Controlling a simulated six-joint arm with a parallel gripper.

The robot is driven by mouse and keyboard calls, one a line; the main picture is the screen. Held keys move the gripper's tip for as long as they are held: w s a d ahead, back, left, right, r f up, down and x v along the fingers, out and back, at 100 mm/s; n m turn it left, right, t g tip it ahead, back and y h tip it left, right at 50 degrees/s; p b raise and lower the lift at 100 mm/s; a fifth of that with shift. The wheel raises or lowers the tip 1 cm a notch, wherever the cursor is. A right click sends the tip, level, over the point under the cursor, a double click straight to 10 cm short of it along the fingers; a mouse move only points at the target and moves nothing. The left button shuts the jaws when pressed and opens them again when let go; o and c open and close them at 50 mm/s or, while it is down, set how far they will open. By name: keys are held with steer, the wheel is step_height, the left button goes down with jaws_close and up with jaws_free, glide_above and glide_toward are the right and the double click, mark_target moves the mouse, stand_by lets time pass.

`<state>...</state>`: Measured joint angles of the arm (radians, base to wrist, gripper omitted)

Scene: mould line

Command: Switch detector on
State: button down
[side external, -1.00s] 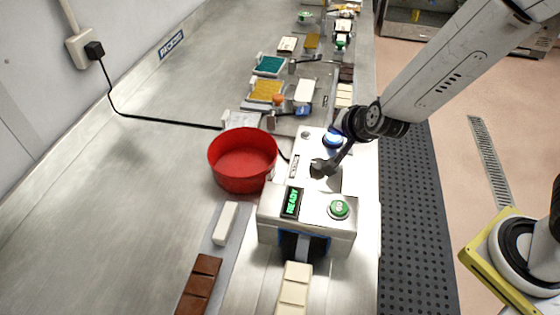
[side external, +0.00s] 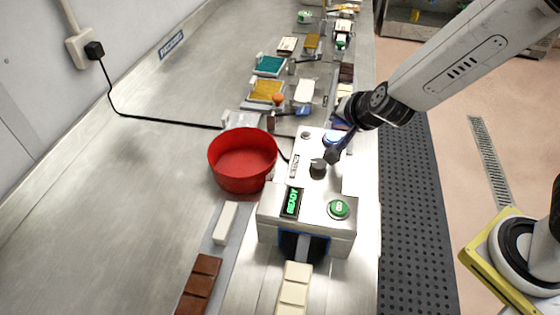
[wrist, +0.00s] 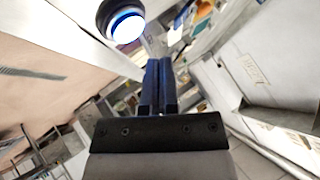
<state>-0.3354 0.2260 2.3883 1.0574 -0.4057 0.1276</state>
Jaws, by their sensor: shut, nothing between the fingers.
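The detector (side external: 330,233) is a pale metal box on the line with a dark opening at its front. Its small display (side external: 291,202) is lit green and appears to read READY. A green button (side external: 339,209) sits to the right of the display. The blue-lit button also shows in the wrist view (wrist: 127,25).
A red bowl (side external: 243,160) stands left of the panel. White bars (side external: 295,289) and a brown bar (side external: 200,284) lie in front. A black cable (side external: 160,120) crosses the bench. Coloured moulds (side external: 266,91) stand behind. The left bench is mostly clear.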

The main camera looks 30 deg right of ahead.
mark_target(335, 138)
steer(key=shift+r, duration=1.75)
